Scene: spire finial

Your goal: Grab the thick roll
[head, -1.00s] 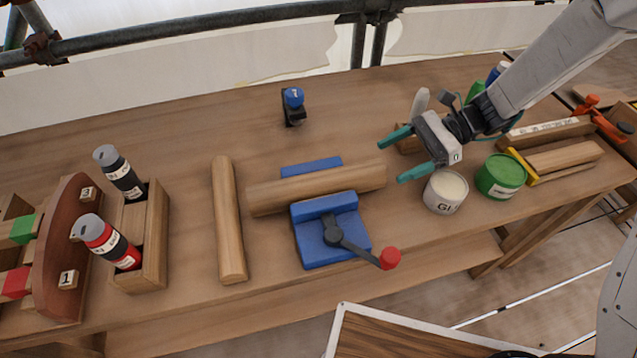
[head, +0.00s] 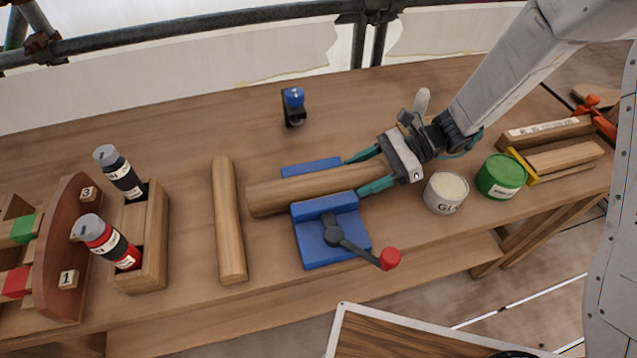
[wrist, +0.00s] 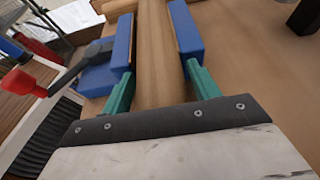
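A thick wooden roll (head: 300,189) lies between the blue jaws of a vise (head: 330,232) on the bench. A second wooden roll (head: 228,220) lies alone to its left. My gripper (head: 364,170) has its teal fingers on either side of the thick roll's right end. In the wrist view the roll (wrist: 155,55) runs between the two fingers (wrist: 160,90). The left finger looks close to the roll and the right one is beside it; I cannot tell whether both touch. The roll's right end is hidden by my gripper.
A glue tin (head: 445,193) and a green tin (head: 501,177) stand right of the gripper. The vise handle with a red knob (head: 389,259) sticks out in front. A small blue-topped tool (head: 293,107) stands behind. Bottles in a wooden rack (head: 150,235) stand left.

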